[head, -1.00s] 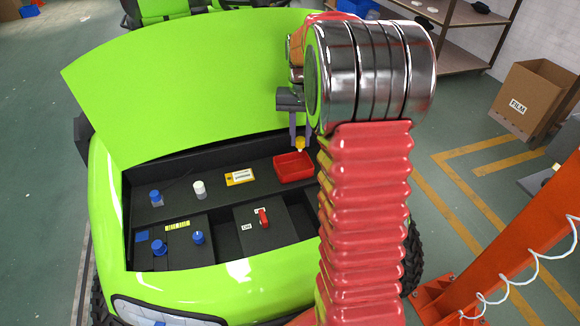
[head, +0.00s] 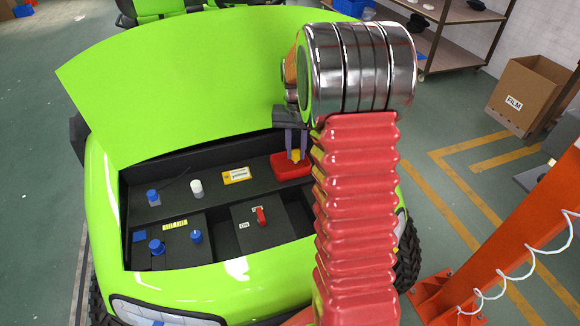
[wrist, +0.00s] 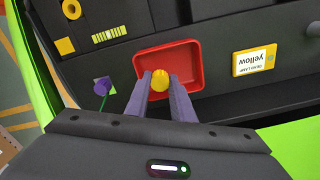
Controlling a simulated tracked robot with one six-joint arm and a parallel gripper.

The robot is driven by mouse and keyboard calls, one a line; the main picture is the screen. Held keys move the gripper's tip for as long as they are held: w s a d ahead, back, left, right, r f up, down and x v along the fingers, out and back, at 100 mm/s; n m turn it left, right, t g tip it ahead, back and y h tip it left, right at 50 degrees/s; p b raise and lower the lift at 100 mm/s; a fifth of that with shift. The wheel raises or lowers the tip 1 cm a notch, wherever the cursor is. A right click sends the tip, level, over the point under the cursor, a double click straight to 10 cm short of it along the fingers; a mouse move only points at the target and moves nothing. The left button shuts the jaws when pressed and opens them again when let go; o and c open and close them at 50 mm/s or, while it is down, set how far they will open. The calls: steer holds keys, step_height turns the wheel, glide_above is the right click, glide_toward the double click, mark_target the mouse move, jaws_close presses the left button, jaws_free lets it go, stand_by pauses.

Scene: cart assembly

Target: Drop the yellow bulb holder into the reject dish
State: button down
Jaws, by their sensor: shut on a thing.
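The yellow bulb holder (wrist: 159,80) is between the fingertips of my gripper (wrist: 160,76), which is shut on it. In the wrist view it appears over the red reject dish (wrist: 190,48); its height above the dish floor is hard to tell. In the head view the yellow bulb holder (head: 295,155) shows between the purple-grey fingers of my gripper (head: 296,150), at the red dish (head: 284,172). The dish looks otherwise empty where it shows. My arm hides its right side in the head view.
A white holder (head: 196,187) and a blue holder (head: 153,196) stand left on the black shelf, by a yellow label card (head: 236,175). A red switch (head: 261,216) sits on a box in front. The raised green hood (head: 180,85) is behind. A purple piece (wrist: 104,86) stands beside the dish.

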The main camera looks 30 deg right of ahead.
steer(key=c, duration=1.4)
jaws_free()
steer(key=shift+c, duration=0.2)
step_height(320, 180, up, 14)
steer(key=shift+f, duration=0.2)
